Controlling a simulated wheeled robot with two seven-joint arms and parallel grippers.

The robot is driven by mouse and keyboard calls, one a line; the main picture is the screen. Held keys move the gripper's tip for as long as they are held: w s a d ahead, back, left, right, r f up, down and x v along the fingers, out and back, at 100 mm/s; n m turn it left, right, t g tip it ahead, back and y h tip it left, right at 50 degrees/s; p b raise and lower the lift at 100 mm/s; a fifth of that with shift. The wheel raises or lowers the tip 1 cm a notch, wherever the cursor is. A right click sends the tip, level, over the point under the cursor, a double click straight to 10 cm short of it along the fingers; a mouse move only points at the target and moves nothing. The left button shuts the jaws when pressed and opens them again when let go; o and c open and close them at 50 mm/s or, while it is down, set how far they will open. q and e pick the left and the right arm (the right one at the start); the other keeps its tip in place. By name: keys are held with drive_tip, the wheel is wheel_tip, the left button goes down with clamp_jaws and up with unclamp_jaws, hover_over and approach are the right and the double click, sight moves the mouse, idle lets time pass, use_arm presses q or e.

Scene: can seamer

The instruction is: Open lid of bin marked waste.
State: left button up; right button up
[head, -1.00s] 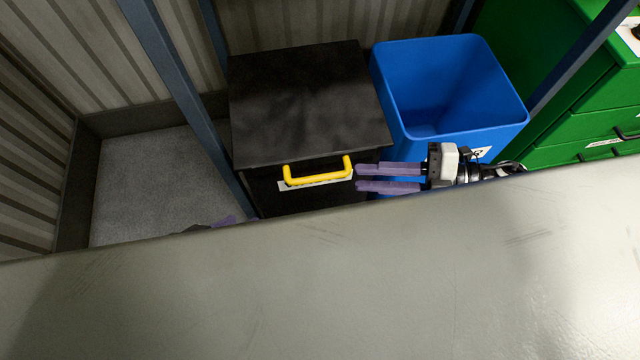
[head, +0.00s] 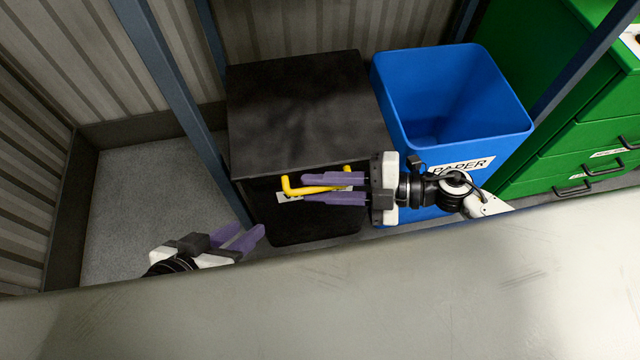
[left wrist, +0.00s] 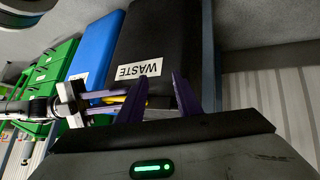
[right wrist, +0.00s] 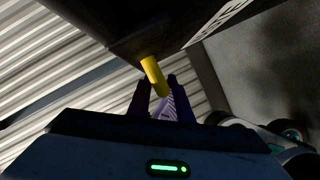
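The black waste bin (head: 305,225) stands on the floor beyond the grey surface. Its lid (head: 300,110) is down, with a yellow handle (head: 288,187) at the front. Its "WASTE" label (left wrist: 139,70) reads in the left wrist view. My right gripper (head: 308,190) is at the handle, coming from the right. Its purple fingers are apart, above and below the handle bar, hiding part of it. The right wrist view shows the handle (right wrist: 154,74) at the fingertips; contact is unclear. My left gripper (head: 257,238) is open and empty, low and left of the bin.
A blue paper bin (head: 450,90) stands open right of the waste bin. Green drawers (head: 570,140) are further right. A blue post (head: 175,100) rises left of the bin. The grey surface (head: 400,290) fills the foreground. The floor at left is clear.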

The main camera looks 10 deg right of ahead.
clamp_jaws()
